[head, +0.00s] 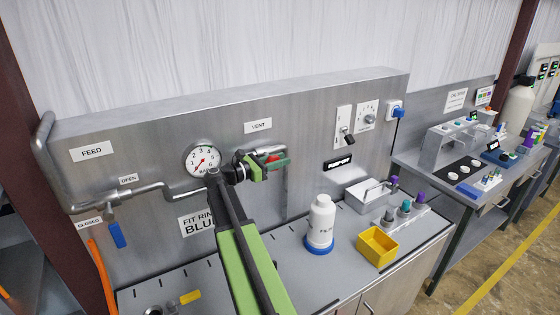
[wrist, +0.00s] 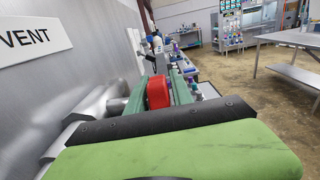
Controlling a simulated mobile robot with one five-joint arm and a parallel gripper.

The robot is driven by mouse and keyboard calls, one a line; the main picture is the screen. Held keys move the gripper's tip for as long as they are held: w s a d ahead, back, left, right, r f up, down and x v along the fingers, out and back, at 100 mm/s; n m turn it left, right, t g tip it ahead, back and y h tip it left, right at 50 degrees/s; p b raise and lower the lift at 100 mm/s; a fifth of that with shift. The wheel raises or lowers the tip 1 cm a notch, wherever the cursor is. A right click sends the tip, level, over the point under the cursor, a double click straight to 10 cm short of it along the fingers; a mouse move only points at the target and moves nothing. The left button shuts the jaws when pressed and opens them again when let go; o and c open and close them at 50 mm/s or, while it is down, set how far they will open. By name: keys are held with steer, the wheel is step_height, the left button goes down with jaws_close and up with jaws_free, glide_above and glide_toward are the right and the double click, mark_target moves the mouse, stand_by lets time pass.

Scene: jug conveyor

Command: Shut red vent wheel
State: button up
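The red vent wheel (head: 272,151) is on the grey panel below the VENT label (head: 258,125), mostly hidden by my gripper. In the wrist view a red part of it (wrist: 158,92) sits between my two teal fingers and fills the gap between them. My gripper (head: 277,163) is at the wheel, with its fingers on either side of the red part, and looks shut on it. The wheel's full rim and its turn angle are hidden. A pressure gauge (head: 202,160) with a red needle is left of my gripper.
A feed pipe with a blue lever (head: 117,235) is at left. On the bench below stand a white bottle (head: 321,219) with a blue base, a yellow bin (head: 377,246) and a grey box (head: 367,195). A switch (head: 346,130) and blue plug (head: 397,112) are on the panel's right.

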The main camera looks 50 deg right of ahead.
steer(key=shift+d, duration=0.15)
steer(key=shift+c, duration=0.5)
steer(key=shift+s, duration=0.1)
jaws_close()
steer(key=shift+r+p, duration=0.1)
steer(key=shift+p, duration=0.3)
